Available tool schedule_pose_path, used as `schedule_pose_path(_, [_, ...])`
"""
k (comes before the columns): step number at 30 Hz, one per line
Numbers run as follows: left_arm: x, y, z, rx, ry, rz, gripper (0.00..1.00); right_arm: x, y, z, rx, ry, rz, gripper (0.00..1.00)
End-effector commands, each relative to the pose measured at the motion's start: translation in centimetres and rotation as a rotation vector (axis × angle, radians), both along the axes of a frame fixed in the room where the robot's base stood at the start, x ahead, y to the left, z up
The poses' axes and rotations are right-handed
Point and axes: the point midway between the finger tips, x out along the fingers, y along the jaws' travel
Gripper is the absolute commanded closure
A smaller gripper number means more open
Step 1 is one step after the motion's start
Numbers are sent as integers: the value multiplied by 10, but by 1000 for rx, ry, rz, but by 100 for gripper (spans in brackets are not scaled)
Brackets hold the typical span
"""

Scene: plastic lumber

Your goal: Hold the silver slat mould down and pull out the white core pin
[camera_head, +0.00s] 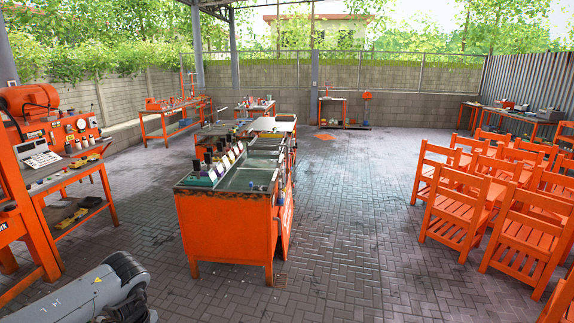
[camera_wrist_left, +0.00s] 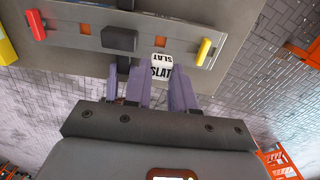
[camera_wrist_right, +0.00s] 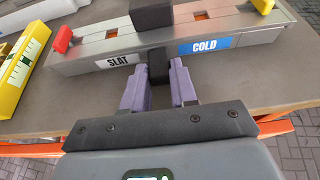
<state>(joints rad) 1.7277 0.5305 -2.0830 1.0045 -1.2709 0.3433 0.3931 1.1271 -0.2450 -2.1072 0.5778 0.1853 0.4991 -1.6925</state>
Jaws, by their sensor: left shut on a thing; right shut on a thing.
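The silver slat mould (camera_wrist_right: 205,43) lies on a grey bench top in the right wrist view, with a SLAT label and a blue COLD label on its front. It also shows in the left wrist view (camera_wrist_left: 75,40). My right gripper (camera_wrist_right: 159,72) is shut on a small black block at the mould's front side. The white core pin (camera_wrist_left: 162,60), its end marked SLAT, shows between the fingers of my left gripper (camera_wrist_left: 158,80), which is shut on it. The pin's inner part is hidden. Neither gripper shows in the head view.
A larger black block (camera_wrist_right: 152,14) sits on the mould, with a red tab (camera_wrist_right: 62,40) and a yellow tab (camera_wrist_right: 263,5) towards its ends. A yellow gauge-like tool (camera_wrist_right: 22,70) lies to the left. The bench's front edge is close to my right gripper.

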Motion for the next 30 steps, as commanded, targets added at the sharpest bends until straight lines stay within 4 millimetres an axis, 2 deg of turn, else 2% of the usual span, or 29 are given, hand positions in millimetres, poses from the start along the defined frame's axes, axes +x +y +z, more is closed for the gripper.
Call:
schedule_pose_path(12, [0, 0, 10, 0, 0, 0, 100, 0, -1, -2, -4, 2, -2, 100])
schedule_pose_path(26, [0, 0, 12, 0, 0, 0, 100, 0, -1, -2, -3, 2, -2, 100])
schedule_pose_path(27, [0, 0, 12, 0, 0, 0, 100, 0, -1, -2, -3, 2, -2, 67])
schedule_pose_path(30, [0, 0, 12, 0, 0, 0, 100, 0, -1, -1, -2, 1, 0, 51])
